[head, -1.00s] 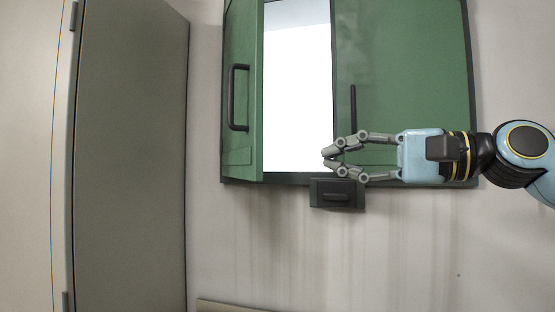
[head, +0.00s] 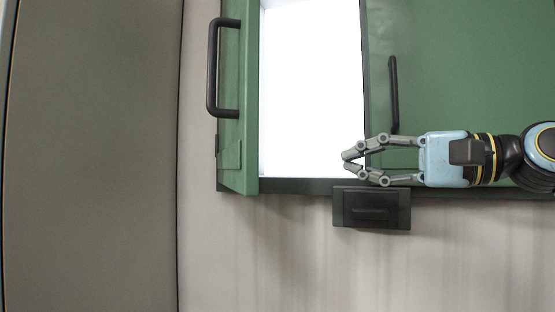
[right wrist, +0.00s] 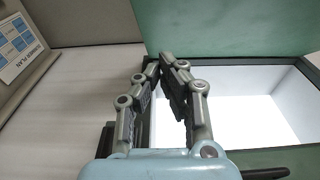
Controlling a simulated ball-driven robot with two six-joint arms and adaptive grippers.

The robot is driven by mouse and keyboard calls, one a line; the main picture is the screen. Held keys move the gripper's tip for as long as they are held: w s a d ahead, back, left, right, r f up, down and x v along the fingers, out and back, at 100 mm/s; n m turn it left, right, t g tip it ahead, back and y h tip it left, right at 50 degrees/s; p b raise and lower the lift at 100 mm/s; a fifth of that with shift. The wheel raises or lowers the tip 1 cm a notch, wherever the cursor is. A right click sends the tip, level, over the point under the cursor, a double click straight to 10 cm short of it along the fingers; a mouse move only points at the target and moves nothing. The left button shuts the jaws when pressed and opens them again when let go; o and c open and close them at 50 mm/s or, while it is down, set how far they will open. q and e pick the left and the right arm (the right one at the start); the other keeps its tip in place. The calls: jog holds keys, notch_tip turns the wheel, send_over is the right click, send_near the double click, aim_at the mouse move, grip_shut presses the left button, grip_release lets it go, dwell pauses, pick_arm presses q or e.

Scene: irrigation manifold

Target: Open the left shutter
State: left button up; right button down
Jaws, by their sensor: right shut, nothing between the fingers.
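The left shutter (head: 240,110) is green with a black bar handle (head: 214,70). It stands swung out from the window frame, seen nearly edge-on, and the bright opening (head: 310,95) beside it is uncovered. In the right wrist view the left shutter (right wrist: 225,28) crosses the top, beyond my fingers. The right shutter (head: 470,80) covers the right side, with its own black handle (head: 394,95). My right gripper (head: 347,161) is shut and empty, in front of the opening's lower right corner, apart from the left shutter. My left gripper is not in view.
A dark box with a grip (head: 372,208) sits on the wall just below my right gripper. A tall grey panel (head: 95,150) stands at the left. A labelled panel (right wrist: 22,45) shows in the right wrist view.

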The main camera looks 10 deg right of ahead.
jog(key=s+a+p+x, duration=0.2)
jog(key=p+x, duration=0.2)
jog(key=x, duration=0.8)
jog(key=shift+s, duration=0.1)
